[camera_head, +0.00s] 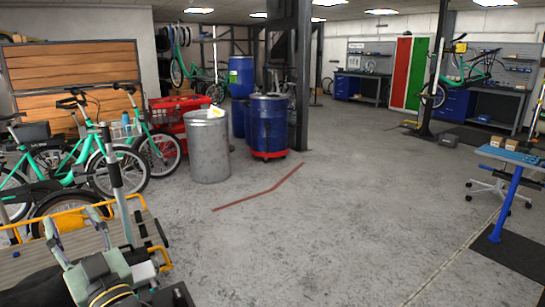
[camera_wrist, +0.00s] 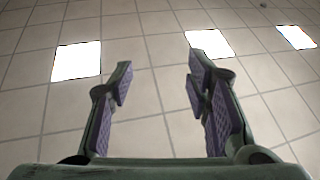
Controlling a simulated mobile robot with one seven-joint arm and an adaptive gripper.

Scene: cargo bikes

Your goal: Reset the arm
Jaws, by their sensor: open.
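My gripper (camera_head: 77,230) is at the lower left of the head view, over a cargo bike's wooden deck (camera_head: 75,259). Its two fingers stand apart with nothing between them. In the wrist view my gripper (camera_wrist: 157,85) shows its purple-padded fingers spread open against the tiled ceiling (camera_wrist: 145,40) with bright light panels, so the wrist camera faces upward.
Green bikes (camera_head: 95,160) stand at the left by a wooden panel (camera_head: 75,75). A grey metal drum (camera_head: 207,150) and blue barrels (camera_head: 270,122) stand mid-left. A blue workbench (camera_head: 515,155) is at the right. The concrete floor (camera_head: 330,230) between is open.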

